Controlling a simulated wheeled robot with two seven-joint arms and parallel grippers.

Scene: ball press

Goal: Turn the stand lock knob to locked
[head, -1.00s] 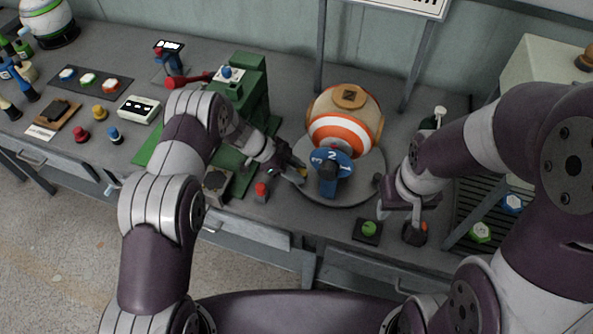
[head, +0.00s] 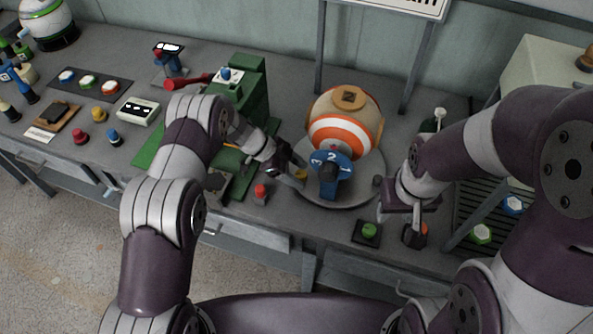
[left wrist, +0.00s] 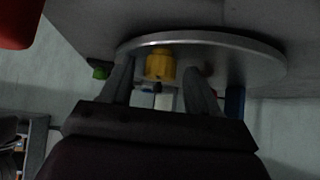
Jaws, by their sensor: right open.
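The round grey stand (head: 345,198) holds an orange-and-white ball (head: 345,120). A small yellow knob (head: 301,174) sits at the stand's left edge; I take it for the lock knob. In the left wrist view the yellow knob (left wrist: 160,64) is between the fingers of my left gripper (left wrist: 160,82), with gaps visible at both sides. My left gripper (head: 291,172) is open at the stand's left rim. I cannot read a locked mark. My right gripper (head: 402,212) is open, right of the stand, above the table's front.
A blue numbered piece (head: 330,172) stands in front of the ball. A red-topped button (head: 261,192) is near my left gripper. A green button (head: 369,231) and a dark orange-topped block (head: 415,235) lie near my right gripper. A green press (head: 250,95) stands behind my left arm.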

